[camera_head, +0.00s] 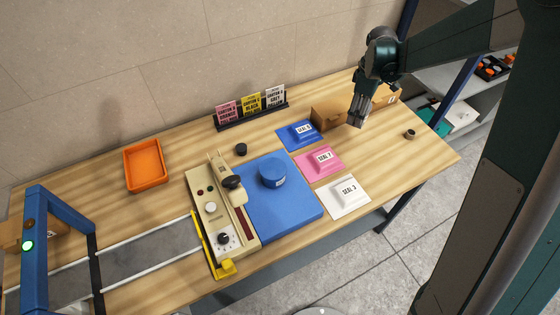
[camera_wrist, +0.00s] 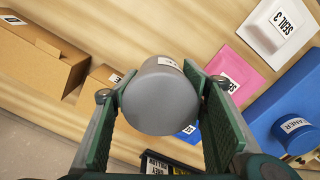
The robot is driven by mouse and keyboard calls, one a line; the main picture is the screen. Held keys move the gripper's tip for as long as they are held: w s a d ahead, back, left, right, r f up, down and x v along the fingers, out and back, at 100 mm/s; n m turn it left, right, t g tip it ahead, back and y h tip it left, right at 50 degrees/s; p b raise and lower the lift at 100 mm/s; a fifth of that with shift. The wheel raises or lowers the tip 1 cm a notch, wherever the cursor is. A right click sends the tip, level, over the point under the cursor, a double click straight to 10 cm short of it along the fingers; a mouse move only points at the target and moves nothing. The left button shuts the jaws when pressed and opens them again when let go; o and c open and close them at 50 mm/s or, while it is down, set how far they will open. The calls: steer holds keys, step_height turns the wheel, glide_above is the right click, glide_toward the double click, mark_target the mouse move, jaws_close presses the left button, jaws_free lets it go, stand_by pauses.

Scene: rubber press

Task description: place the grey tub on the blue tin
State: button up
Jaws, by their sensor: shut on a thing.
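The grey tub (camera_wrist: 162,98) is between the two green-padded fingers of my gripper (camera_wrist: 160,100) in the wrist view, and the fingers are shut on it. In the head view my gripper (camera_head: 358,118) is over the right back part of the table, and the tub is hard to make out there. The blue tin (camera_head: 272,173) is a short round tin with a pale label, standing on the blue slab left of my gripper. It also shows at the right edge of the wrist view (camera_wrist: 294,133). The tub is well apart from the tin.
Blue, pink (camera_head: 318,160) and white (camera_head: 343,193) seal plates lie between my gripper and the blue slab (camera_head: 290,215). Brown cartons (camera_head: 328,115) stand close to my gripper. A card stand (camera_head: 250,112) is behind. A beige control unit (camera_head: 220,220) borders the slab's left side.

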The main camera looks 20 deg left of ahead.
steer(key=s+a+r+n, duration=0.1)
steer(key=s+a+r, duration=0.2)
steer(key=s+a, duration=0.4)
steer(key=s+a+r, duration=0.3)
steer(key=s+a, duration=0.4)
step_height(320, 180, up, 5)
steer(key=n+p, duration=0.1)
steer(key=p, duration=0.1)
glide_above(273, 168)
steer(key=shift+r, duration=0.1)
steer(key=shift+f, duration=2.9)
steer(key=shift+f, duration=2.1)
steer(key=shift+f, duration=0.15)
